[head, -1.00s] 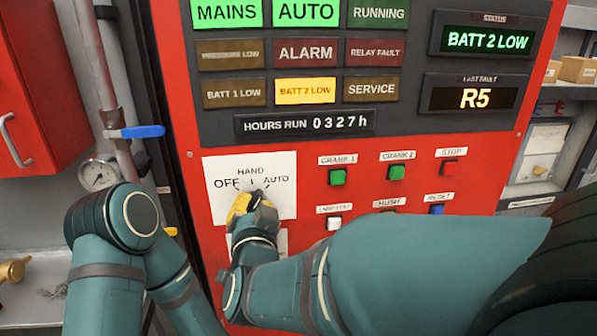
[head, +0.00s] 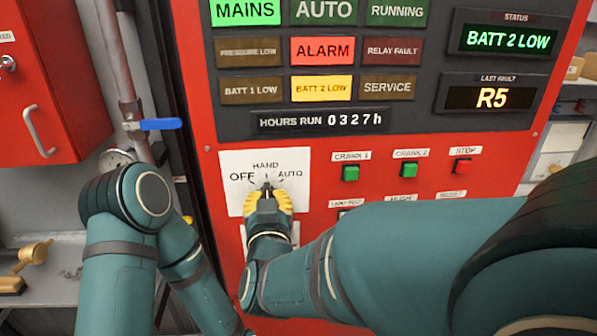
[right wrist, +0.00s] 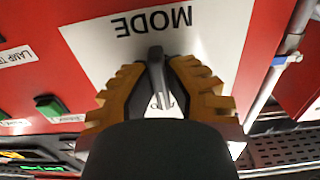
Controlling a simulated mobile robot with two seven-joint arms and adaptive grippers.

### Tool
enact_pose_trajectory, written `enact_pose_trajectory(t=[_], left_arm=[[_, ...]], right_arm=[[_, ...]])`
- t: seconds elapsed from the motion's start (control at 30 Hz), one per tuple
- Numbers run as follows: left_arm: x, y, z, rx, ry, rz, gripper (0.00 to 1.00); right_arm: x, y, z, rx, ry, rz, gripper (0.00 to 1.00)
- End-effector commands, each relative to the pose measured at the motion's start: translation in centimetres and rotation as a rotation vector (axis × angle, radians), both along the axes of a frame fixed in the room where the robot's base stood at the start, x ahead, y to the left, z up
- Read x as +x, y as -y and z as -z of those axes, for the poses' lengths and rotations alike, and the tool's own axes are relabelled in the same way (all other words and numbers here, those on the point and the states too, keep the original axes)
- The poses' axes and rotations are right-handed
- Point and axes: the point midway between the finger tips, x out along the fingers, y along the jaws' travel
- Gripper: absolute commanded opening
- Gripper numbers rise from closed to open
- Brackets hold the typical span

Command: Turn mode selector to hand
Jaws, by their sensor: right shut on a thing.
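The mode selector plate (head: 235,164) is white, with OFF at left, HAND at top and AUTO at right. The selector knob (right wrist: 157,75) is a grey lever between the yellow fingers in the right wrist view. My right gripper (head: 267,192) is shut on it, and the fingers cover most of it in the head view. The knob's visible tip points up toward HAND. The AUTO lamp (head: 325,11) is dark, the ALARM lamp (head: 322,51) is lit red and the MAINS lamp (head: 245,12) is lit green. My left arm shows at lower left, but its gripper is out of view.
Green crank buttons (head: 350,173) and a red stop button (head: 463,166) sit right of the plate, above my right forearm. A blue-handled valve (head: 160,124) is on the pipe at left. A red cabinet (head: 70,80) hangs at far left.

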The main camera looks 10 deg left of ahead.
Motion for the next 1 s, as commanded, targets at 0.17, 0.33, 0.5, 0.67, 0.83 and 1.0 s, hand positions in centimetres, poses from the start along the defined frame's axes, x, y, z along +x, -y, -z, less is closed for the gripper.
enact_pose_trajectory(t=[0.17,0.33,0.5,0.67,0.83,1.0], left_arm=[[0.0,0.0,0.0,0.000,0.000,0.000,0.33],[0.0,0.0,0.0,0.000,0.000,0.000,0.33],[0.0,0.0,0.0,0.000,0.000,0.000,0.33],[0.0,0.0,0.0,0.000,0.001,0.000,0.33],[0.0,0.0,0.0,0.000,0.001,0.000,0.33],[0.0,0.0,0.0,0.000,0.001,0.000,0.33]], right_arm=[[0.1,0.0,-0.4,0.004,0.008,0.002,0.00],[0.1,0.0,-0.4,0.005,0.008,0.002,0.21],[0.1,0.0,-0.2,0.004,0.005,0.001,0.42],[0.0,0.0,-0.2,0.002,0.004,0.001,0.42],[-1.0,0.2,-0.2,0.003,0.003,-0.001,0.42],[-3.6,1.0,-0.2,0.004,0.003,-0.002,0.42]])
